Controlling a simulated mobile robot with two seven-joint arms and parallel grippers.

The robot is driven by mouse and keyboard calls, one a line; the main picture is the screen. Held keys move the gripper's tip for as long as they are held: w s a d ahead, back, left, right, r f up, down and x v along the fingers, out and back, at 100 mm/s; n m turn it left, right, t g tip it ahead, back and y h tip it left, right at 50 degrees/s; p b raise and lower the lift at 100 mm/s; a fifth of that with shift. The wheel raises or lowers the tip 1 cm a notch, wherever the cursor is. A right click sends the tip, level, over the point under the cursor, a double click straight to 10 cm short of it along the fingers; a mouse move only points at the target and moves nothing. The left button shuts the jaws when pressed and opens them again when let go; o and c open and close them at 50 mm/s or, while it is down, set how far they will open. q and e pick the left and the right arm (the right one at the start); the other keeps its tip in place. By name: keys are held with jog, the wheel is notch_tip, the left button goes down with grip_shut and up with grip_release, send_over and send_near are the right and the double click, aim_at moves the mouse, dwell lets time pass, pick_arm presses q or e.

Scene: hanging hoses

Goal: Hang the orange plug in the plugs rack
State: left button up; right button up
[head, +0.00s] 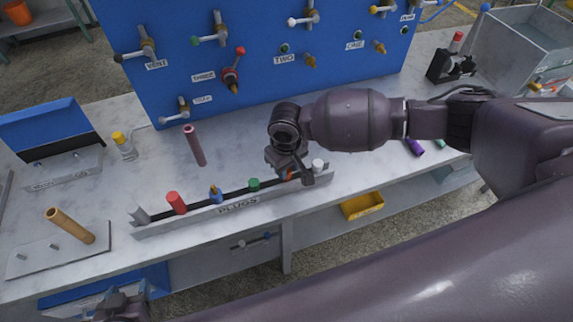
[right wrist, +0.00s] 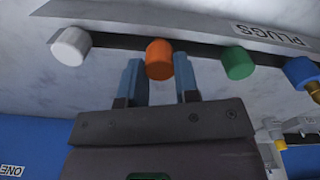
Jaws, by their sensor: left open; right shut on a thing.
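The plugs rack (head: 160,225), a long grey rail with a dark slot labelled PLUGS, stands along the table's front edge. It also shows in the right wrist view (right wrist: 275,38). The orange plug (right wrist: 159,59) is at the rack, in line between the green plug (right wrist: 238,63) and the white plug (right wrist: 72,46). My right gripper (right wrist: 159,76) is shut on the orange plug. In the head view the orange plug (head: 290,175) is mostly hidden by the right gripper (head: 291,176). My left gripper (head: 122,306) is open, low at the bottom left, away from the rack.
A red plug (head: 176,202) and a blue plug with a brass end (head: 215,193) also sit in the rack. A blue valve panel (head: 260,60) stands behind. A pinkish tube (head: 194,146) and a tan tube (head: 70,226) stand on the table to the left.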

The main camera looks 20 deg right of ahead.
pick_arm(q)
jog(key=shift+f, duration=0.1)
pick_arm(e)
jog(key=shift+f, duration=0.45)
jog(key=o, duration=1)
jog(key=shift+c, duration=0.2)
jog(key=shift+r, duration=0.15)
notch_tip(320, 180, up, 3)
jog(key=shift+r, duration=0.2)
pick_arm(q)
jog(key=shift+s+f, duration=0.3)
jog(key=shift+f, duration=0.25)
pick_arm(e)
notch_tip(320, 180, up, 7)
